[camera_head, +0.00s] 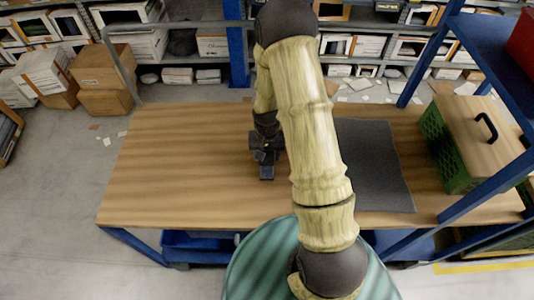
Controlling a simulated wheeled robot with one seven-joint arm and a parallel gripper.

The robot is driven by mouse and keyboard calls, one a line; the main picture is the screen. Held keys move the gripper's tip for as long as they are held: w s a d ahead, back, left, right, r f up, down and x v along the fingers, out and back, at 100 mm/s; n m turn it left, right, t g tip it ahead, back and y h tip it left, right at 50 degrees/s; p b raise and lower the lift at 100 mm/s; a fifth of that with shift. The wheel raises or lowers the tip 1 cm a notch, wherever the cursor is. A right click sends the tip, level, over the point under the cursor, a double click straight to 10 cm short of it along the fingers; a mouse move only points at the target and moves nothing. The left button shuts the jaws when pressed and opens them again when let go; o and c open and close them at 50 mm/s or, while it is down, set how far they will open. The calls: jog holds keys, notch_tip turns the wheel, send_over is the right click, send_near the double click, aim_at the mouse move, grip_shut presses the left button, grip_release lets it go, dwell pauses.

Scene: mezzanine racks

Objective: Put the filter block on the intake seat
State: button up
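My gripper (266,172) is dark and hangs over the middle of the wooden table (175,165), left of my arm. Its fingers are small and dark here, and I cannot tell whether they are open, shut or holding anything. I cannot make out a filter block or an intake seat in this view. My arm covers part of the table's middle and could hide things. A flat dark grey mat (375,165) lies on the table just right of my arm, with its left part hidden.
A green crate (445,155) with a wooden lid and black handle stands at the table's right end. Blue rack posts (433,55) rise beside it. Shelves with boxes line the back, and cardboard boxes (103,78) stand on the floor behind left. The table's left half is clear.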

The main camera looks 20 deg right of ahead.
jog(key=shift+o, duration=0.9)
jog(key=shift+r, duration=0.2)
notch_tip(320, 180, up, 12)
jog(key=b, duration=0.2)
jog(key=shift+b, duration=0.3)
